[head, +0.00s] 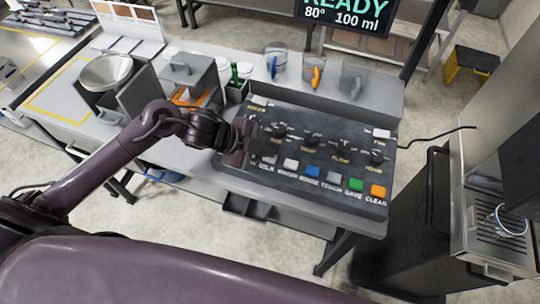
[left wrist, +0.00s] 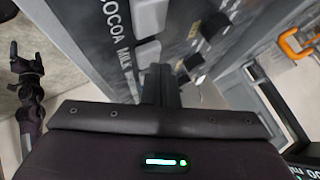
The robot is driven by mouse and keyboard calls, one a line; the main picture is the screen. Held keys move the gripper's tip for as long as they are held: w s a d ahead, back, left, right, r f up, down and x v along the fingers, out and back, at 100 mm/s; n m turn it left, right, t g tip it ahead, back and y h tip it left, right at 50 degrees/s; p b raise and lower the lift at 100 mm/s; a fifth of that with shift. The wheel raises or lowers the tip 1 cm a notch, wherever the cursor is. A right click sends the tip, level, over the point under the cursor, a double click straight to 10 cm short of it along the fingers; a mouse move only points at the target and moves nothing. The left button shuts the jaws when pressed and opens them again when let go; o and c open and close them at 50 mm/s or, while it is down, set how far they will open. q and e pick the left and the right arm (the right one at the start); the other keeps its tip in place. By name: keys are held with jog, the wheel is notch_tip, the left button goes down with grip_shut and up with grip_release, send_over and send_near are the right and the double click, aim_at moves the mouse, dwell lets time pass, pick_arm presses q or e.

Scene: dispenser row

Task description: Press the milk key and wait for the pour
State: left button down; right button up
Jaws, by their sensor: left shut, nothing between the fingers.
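The dark control panel (head: 345,150) lies on the bench with a row of keys along its front. My left gripper (head: 238,152) is shut and empty at the panel's left end. In the left wrist view its fingers (left wrist: 160,88) are close beside the pale milk key (left wrist: 148,53); I cannot tell whether they touch it. The "MILK" label is beside that key, and a pale cocoa key (left wrist: 150,15) is farther along. The display (head: 345,15) reads READY, 80°, 100 ml. My right gripper (left wrist: 27,62) shows at the left wrist view's edge, its fingers apart.
A metal bowl (head: 106,72) on a grey stand is at the left. Blue (head: 313,170), green (head: 355,184) and orange (head: 378,190) keys are farther right.

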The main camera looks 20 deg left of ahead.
pick_arm(q)
jog(key=shift+f, duration=0.4)
dwell(0.5)
jog(key=shift+r+p, duration=0.65)
jog(key=shift+r, duration=0.25)
jog(key=shift+r, duration=0.1)
notch_tip(320, 180, up, 5)
jog(key=p, duration=0.4)
jog(key=shift+p, duration=0.4)
